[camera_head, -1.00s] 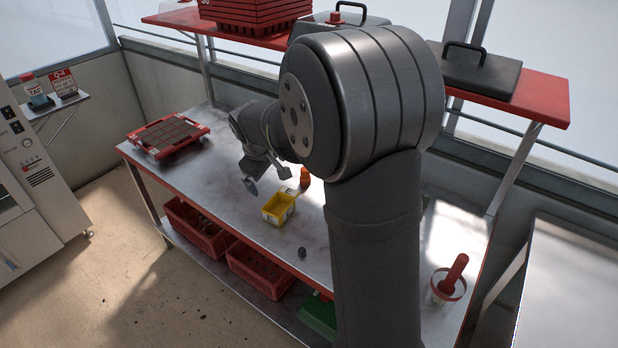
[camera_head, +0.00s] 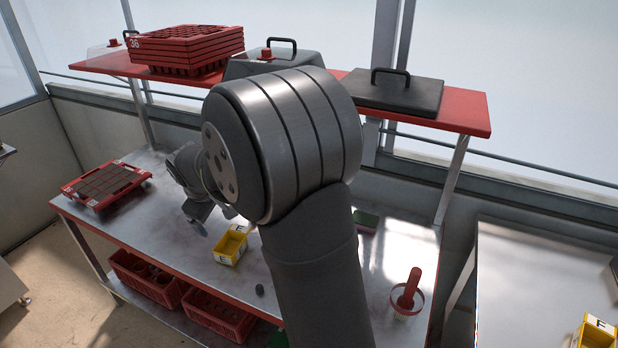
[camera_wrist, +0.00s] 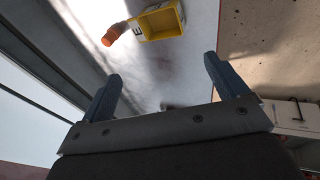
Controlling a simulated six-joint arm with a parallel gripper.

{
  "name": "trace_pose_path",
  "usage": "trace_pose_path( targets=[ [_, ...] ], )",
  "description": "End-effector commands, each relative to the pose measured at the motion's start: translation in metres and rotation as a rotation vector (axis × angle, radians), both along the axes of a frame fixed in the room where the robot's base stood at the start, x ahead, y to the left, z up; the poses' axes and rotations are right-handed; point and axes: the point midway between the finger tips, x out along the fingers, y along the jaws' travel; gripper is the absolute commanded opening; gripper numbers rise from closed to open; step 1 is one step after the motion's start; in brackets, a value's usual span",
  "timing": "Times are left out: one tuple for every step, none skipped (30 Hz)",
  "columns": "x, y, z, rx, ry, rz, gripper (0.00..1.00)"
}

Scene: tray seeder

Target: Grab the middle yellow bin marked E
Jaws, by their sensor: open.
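A yellow bin (camera_head: 231,245) with a white label, its letter too small to read for certain in the head view, stands on the metal bench. In the wrist view the yellow bin (camera_wrist: 161,22) shows a label with an E, ahead of the fingertips at the top. My gripper (camera_head: 197,220) is over the bench to the left of this bin, apart from it. In the wrist view my gripper (camera_wrist: 164,80) has its two fingers spread with nothing between them. Another yellow bin (camera_head: 596,335), marked F, stands at the far right, cut off by the frame edge.
An orange object (camera_wrist: 113,34) stands beside the bin. A small dark object (camera_head: 260,290) lies near the bench's front edge. A red tray of dark cells (camera_head: 104,186) sits at the left. A cup with a red-handled tool (camera_head: 407,305) stands right. The bench (camera_head: 180,240) between tray and bin is clear.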

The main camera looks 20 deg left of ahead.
Motion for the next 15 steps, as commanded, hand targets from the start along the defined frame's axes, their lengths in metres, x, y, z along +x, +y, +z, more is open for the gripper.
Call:
trace_pose_path(
  targets=[
    [0.0,0.0,0.0,-0.001,-0.001,0.003,0.91],
    [0.0,0.0,-0.001,-0.004,-0.002,0.009,0.91],
    [0.0,0.001,-0.001,-0.012,-0.005,0.025,0.91],
    [0.0,0.002,-0.002,-0.021,-0.009,0.042,0.91],
    [0.001,0.002,-0.003,-0.033,-0.015,0.069,0.91],
    [0.001,0.004,-0.005,-0.054,-0.025,0.114,0.91],
    [0.001,0.005,-0.008,-0.076,-0.034,0.157,0.91],
    [0.002,0.007,-0.01,-0.099,-0.044,0.206,0.91],
    [0.003,0.009,-0.013,-0.134,-0.06,0.279,0.91],
    [0.003,0.011,-0.015,-0.162,-0.072,0.339,0.91],
    [0.004,0.012,-0.018,-0.193,-0.084,0.401,0.91],
    [0.005,0.015,-0.022,-0.233,-0.098,0.486,0.91],
    [0.006,0.016,-0.025,-0.263,-0.11,0.548,0.91],
    [0.006,0.018,-0.027,-0.292,-0.123,0.611,0.91],
    [0.007,0.02,-0.031,-0.332,-0.136,0.694,0.91]
  ],
)
